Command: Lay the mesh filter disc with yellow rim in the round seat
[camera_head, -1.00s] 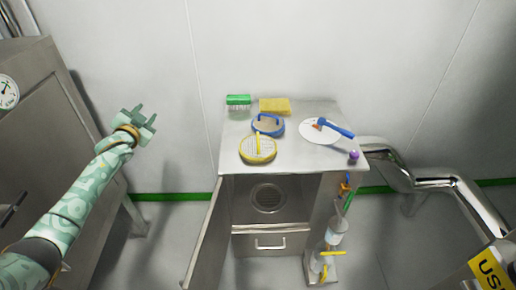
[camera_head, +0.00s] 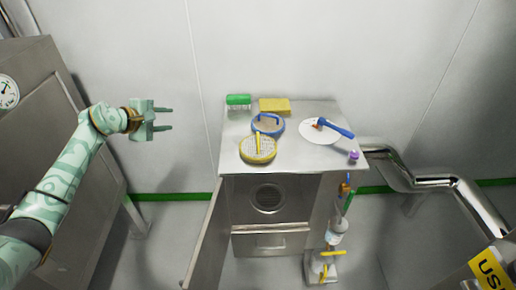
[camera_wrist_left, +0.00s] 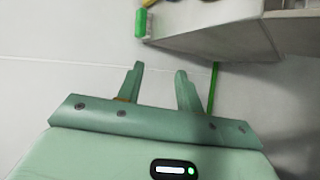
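The mesh filter disc with yellow rim (camera_head: 258,151) lies flat on the steel cabinet top (camera_head: 297,160), near its front left; a yellow bar handle stands across it. A round seat (camera_head: 268,198) with a dark mesh centre shows inside the open cabinet below the top. My left gripper (camera_head: 171,116) is open and empty, left of the cabinet and apart from it. Its two fingers also show spread in the left wrist view (camera_wrist_left: 157,88). My right gripper is not in view.
A blue-rimmed disc (camera_head: 268,125) sits behind the yellow one. A green brush (camera_head: 238,100), yellow sponge (camera_head: 275,105), white plate (camera_head: 318,132) with a blue-handled tool, and purple object (camera_head: 353,155) share the top. An open door (camera_head: 205,238) stands at the cabinet's left; bottles hang at its right.

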